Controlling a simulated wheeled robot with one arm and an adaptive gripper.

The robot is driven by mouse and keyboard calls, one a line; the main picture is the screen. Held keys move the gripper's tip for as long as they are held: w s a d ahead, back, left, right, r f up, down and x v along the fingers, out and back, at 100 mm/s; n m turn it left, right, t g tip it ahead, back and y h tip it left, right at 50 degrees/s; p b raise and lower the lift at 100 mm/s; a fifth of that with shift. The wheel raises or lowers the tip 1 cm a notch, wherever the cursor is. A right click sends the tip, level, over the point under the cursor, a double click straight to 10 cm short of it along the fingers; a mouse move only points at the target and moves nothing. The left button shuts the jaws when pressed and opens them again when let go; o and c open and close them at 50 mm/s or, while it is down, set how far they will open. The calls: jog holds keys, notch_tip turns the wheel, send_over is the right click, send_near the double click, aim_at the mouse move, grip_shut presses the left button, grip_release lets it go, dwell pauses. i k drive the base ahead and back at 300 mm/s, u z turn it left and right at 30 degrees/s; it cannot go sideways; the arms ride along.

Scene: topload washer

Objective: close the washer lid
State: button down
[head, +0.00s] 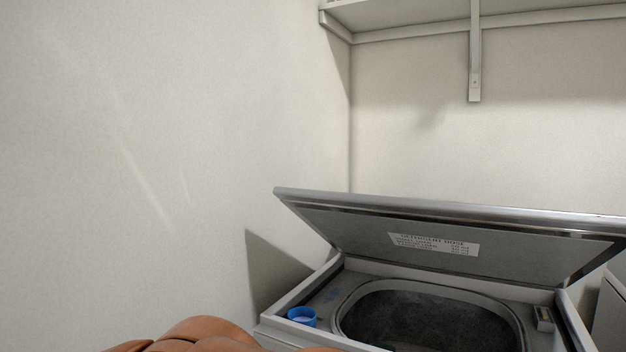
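The washer lid (370,228) is raised and tilted, hinged at the back of the washer (345,280), with its underside and a printed label facing me. The washer's opening (430,318) is uncovered and dark inside. A blue cup-like part (301,316) sits at the left front corner of the washer top. My gripper is not in view. An orange-brown rounded shape at the bottom edge appears to be part of my own arm.
A wall (150,150) stands close on the left of the washer. A shelf (420,18) with a bracket (475,60) hangs on the back wall above. Another pale appliance-like body (611,310) is at the right edge.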

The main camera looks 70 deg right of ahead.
aim_at(550, 248)
jog(key=u, duration=0.05)
jog(key=k, duration=1)
jog(key=z, duration=0.05)
